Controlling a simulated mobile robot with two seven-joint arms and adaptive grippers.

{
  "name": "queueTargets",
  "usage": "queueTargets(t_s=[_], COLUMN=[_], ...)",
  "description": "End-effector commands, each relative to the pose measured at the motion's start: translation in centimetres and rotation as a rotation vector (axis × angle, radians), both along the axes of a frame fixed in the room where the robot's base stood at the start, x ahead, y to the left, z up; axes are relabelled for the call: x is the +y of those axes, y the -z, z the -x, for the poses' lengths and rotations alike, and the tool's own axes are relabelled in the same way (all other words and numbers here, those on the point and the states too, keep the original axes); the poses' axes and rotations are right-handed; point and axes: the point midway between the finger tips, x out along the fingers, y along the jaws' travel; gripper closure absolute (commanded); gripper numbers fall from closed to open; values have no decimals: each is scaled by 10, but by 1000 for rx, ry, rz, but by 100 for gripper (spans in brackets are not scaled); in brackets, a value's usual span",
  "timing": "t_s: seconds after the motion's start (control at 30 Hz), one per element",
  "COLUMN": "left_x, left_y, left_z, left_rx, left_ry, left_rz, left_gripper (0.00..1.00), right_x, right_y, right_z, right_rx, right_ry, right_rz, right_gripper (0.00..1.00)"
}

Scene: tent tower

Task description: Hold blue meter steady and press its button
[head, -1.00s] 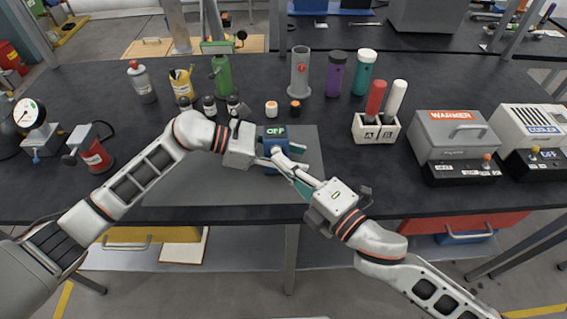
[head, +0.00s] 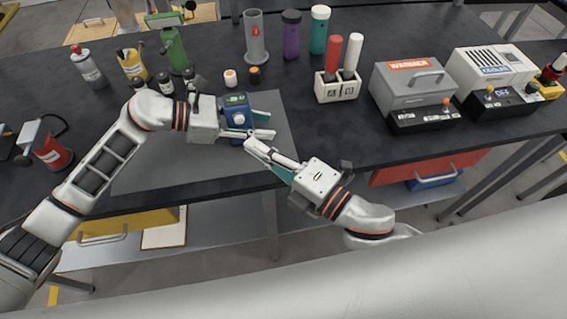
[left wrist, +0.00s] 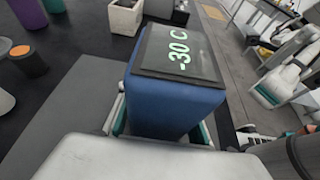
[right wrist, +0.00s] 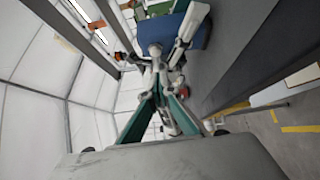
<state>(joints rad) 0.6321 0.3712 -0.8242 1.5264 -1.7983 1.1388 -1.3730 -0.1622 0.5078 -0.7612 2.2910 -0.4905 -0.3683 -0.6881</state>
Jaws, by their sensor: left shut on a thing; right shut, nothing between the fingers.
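The blue meter (head: 236,104) stands upright over the grey mat, and a pale round button (head: 239,118) shows on its front. In the left wrist view the meter (left wrist: 165,105) has a lit screen (left wrist: 180,52) reading "-30 C". My left gripper (head: 262,126) is shut on the meter, with its fingers along the meter's sides. My right gripper (head: 250,144) is shut and empty, its tips just in front of and below the meter. In the right wrist view its closed tips (right wrist: 156,68) point toward the meter (right wrist: 188,30); I cannot tell whether they touch it.
The grey mat (head: 150,175) lies under the meter. Behind stand small bottles, a grey cylinder (head: 255,40), a purple bottle (head: 291,38) and a teal bottle (head: 319,32). The A/B holder (head: 336,88), warmer (head: 415,85) and cooler (head: 490,70) stand to the right.

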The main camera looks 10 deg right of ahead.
Motion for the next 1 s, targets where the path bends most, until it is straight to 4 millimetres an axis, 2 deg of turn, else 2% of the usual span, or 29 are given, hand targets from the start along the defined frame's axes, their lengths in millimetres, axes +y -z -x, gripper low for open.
queueTargets(t_s=[0.1,0.4,0.63,1.0], left_x=[0,0,0,1], left_y=[-1,-1,-1,-1], left_z=[-1,-2,-2,-2], left_rx=[-2,-3,-3,-4], left_ry=[-1,-3,-3,-4], left_rz=[1,1,1,1], left_gripper=[96,96,96,96], right_x=[-14,-37,-44,-44], right_y=[1,1,0,0], right_z=[18,47,56,57], right_rx=[4,3,0,0], right_ry=[-1,-2,-3,-3], right_rz=[0,-3,-4,-3], right_gripper=[100,100,100,100])
